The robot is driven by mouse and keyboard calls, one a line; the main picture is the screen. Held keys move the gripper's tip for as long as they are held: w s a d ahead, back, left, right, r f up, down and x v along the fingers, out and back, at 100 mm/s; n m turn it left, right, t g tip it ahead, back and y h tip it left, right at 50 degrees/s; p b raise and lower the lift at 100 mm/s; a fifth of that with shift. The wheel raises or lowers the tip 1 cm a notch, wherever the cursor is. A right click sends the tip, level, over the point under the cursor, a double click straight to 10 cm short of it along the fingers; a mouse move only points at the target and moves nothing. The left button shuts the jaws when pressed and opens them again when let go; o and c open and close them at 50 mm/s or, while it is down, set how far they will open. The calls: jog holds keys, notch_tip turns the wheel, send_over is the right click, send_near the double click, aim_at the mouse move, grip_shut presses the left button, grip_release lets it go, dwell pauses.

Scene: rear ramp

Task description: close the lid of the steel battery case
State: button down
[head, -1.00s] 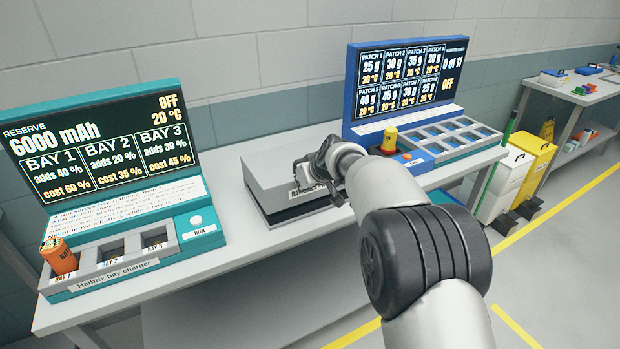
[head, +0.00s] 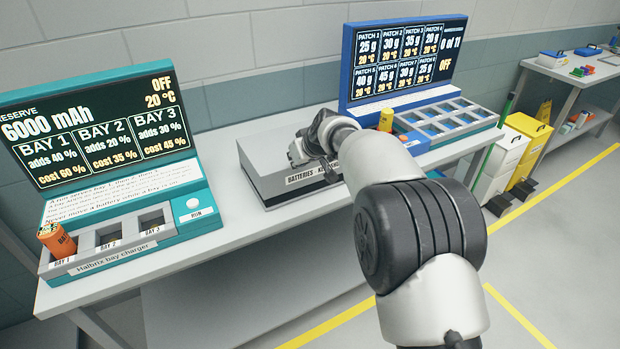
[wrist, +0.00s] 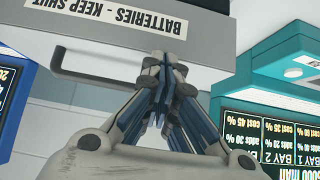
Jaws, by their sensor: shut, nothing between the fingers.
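The steel battery case (head: 258,177) is a grey box on the bench between the two consoles. Its grey lid (head: 262,150) lies about level over it, with a label reading batteries keep shut on the front. I cannot tell whether a thin gap stays under the lid. The wrist view shows the lid's labelled front (wrist: 215,32), a dark area beyond it and a black bar handle (wrist: 85,72) at left. My gripper (head: 296,152) is shut and empty over the lid's front part; its fingertips also show in the wrist view (wrist: 164,62). Contact with the lid is unclear.
A teal bay charger (head: 190,235) stands left, with an orange battery (head: 57,241) in bay 1. A blue patch console (head: 425,142) stands right, with a yellow-orange cylinder (head: 386,120) near it. White and yellow bins (head: 525,155) stand on the floor beyond.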

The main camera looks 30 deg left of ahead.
jog(key=s+d+f+b, duration=0.25)
jog(key=s+d, duration=0.25)
jog(key=d, duration=0.4)
jog(key=s+d+r+m+h, duration=0.15)
jog(key=d+r, duration=0.25)
jog(key=d, duration=0.4)
jog(key=s+d+r+m, duration=0.1)
jog(key=s+d+r, duration=0.25)
jog(key=d, duration=0.35)
jog(key=s+d+r+m+h, duration=0.15)
jog(key=d+r, duration=0.25)
jog(key=d, duration=0.4)
jog(key=s+d+f+m+h, duration=0.1)
jog(key=s+d+m, duration=0.3)
jog(key=s+d, duration=0.7)
jog(key=s+d+f+m+h, duration=0.2)
jog(key=s+d+m+h, duration=0.1)
jog(key=s+d, duration=0.9)
jog(key=shift+f+m+h, duration=0.25)
jog(key=shift+m+h, duration=0.05)
jog(key=shift+m, duration=0.1)
